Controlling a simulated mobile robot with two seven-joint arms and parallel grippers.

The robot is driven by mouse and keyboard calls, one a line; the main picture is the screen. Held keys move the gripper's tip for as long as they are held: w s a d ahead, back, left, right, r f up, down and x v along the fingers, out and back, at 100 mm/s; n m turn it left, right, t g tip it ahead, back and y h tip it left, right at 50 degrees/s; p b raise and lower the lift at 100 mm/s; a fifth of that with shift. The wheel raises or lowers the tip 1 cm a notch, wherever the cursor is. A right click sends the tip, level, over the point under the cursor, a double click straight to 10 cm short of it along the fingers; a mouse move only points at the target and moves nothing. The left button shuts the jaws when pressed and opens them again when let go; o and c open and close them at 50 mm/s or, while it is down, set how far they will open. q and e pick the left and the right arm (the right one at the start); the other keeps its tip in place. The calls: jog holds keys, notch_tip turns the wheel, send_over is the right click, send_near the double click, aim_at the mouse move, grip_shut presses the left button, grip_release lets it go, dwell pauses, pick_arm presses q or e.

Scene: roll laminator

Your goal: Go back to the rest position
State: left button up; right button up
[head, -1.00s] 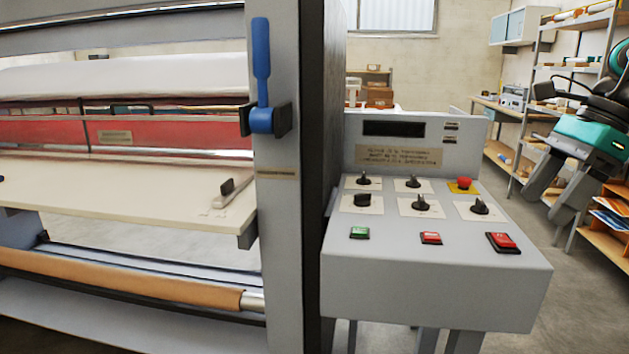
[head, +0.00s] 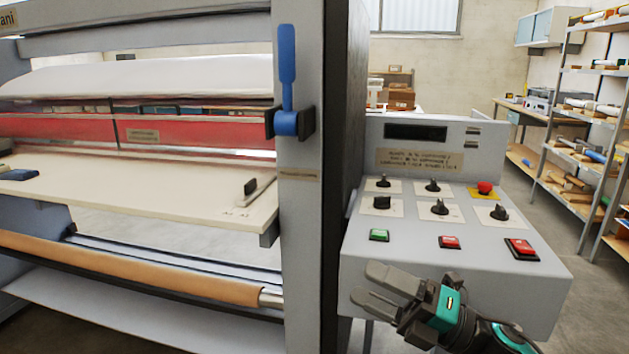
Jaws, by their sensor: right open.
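My right gripper (head: 372,288) shows in the head view, low and right of centre, in front of the control console (head: 560,285). Its fingers point left and are apart, with nothing between them. It hides part of the console's front face. My left gripper is not in the view. The roll laminator (head: 302,230) fills the left side, with a white upper roll (head: 150,78), a red bar (head: 70,130) and a cream feed table (head: 120,190). A blue lever (head: 287,70) stands upright on its side post.
The console top carries black knobs (head: 440,207), a red emergency button (head: 485,187), a green button (head: 379,235) and red buttons (head: 450,242). A brown roll (head: 130,270) lies below the feed table. Shelves (head: 590,140) stand at the right, with open floor before them.

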jog(key=s+d+f+m+t+h, duration=0.1)
jog(key=d+f+m+t+h, duration=0.1)
jog(key=f+m+t+h, duration=0.65)
jog(key=s+d+f+m+t+h, duration=0.1)
jog(key=s+d+f+m+h, duration=0.3)
jog(key=m, duration=0.9)
jog(key=s+d+f+m+g+h, duration=0.1)
jog(key=s+f+m+g+h, duration=0.1)
jog(key=s+f+m, duration=0.4)
jog(key=s+d+f+m+g+h, duration=0.1)
jog(key=s+f+m+g+h, duration=0.2)
jog(key=f, duration=0.8)
jog(key=s+m+g, duration=0.1)
jog(key=s+m, duration=0.1)
jog(key=s, duration=0.1)
jog(key=shift+s+d+m+h+p, duration=0.3)
jog(key=shift+d+m+h+p, duration=0.05)
jog(key=shift+d+p, duration=0.05)
jog(key=shift+f+g, duration=0.1)
jog(key=shift+g, duration=0.15)
jog(key=shift+c, duration=0.4)
